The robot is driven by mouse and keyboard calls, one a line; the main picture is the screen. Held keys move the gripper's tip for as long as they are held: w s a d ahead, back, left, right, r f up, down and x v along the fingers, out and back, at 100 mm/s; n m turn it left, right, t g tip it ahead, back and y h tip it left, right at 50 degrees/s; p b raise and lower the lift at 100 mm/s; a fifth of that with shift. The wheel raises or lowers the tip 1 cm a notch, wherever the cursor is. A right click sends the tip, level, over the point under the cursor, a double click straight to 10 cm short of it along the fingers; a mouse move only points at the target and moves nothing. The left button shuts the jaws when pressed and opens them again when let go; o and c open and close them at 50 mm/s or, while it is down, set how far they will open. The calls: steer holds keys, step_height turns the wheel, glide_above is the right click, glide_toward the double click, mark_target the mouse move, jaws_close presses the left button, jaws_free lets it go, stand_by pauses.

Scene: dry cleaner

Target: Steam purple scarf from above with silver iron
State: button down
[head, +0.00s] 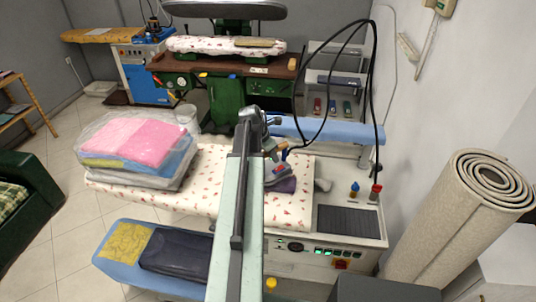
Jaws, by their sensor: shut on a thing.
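The purple scarf (288,185) lies on the flower-patterned ironing board (290,213), just right of my arm, which hides part of it. The silver iron (277,174) is right over the scarf. I cannot tell whether it touches the scarf or hangs a little above it. My gripper (276,154) is at the end of my arm, above the board, and is shut on the iron. Its fingers are small and partly hidden.
Bagged folded laundry (130,140) sits on the board's left. Black hoses (374,90) arch down at the right. A rolled carpet (455,220) stands far right. A blue padded board (330,130) lies behind. A dark folded cloth (177,254) lies in front.

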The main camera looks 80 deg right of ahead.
steer(key=shift+s, duration=4.65)
steer(key=shift+d+r+p, duration=0.15)
steer(key=shift+r+p, duration=1.15)
steer(key=shift+r, duration=0.05)
steer(key=shift+d+r+p, duration=0.1)
steer(key=shift+r+p, duration=1.2)
steer(key=shift+f, duration=0.1)
